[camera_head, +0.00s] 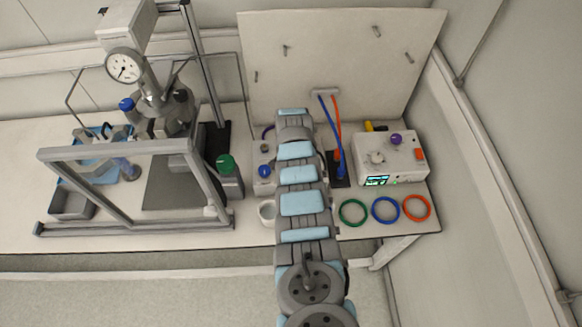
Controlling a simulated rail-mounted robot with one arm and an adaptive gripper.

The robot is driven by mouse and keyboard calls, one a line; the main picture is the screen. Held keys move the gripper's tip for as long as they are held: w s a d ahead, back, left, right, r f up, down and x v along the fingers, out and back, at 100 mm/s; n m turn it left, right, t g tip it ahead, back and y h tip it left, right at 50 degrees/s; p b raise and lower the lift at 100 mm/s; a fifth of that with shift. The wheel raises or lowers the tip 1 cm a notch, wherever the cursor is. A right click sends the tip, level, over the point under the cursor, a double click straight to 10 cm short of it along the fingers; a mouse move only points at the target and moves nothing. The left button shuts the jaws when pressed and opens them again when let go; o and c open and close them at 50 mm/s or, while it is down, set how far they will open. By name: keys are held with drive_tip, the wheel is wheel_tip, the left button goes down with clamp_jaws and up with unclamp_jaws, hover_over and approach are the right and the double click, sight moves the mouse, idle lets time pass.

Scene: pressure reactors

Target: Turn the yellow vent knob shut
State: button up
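The only yellow thing I see is a small yellow piece (369,126) with a dark part beside it, at the back left of the white control box (375,160). It is too small to tell whether it is the vent knob. The reactor (165,110) stands at the left with a round gauge (125,66) and a blue knob (126,104); no yellow knob shows on it. My arm reaches from the bottom edge up over the bench, between the reactor and the box. My gripper does not show; the arm hides its own far end.
A grey frame (130,150) stands before the reactor. A green-capped bottle (228,175) is left of my arm. Blue and orange hoses (331,125) hang right of it from the back panel (340,50). Green, blue (386,210) and orange rings lie at the front right.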

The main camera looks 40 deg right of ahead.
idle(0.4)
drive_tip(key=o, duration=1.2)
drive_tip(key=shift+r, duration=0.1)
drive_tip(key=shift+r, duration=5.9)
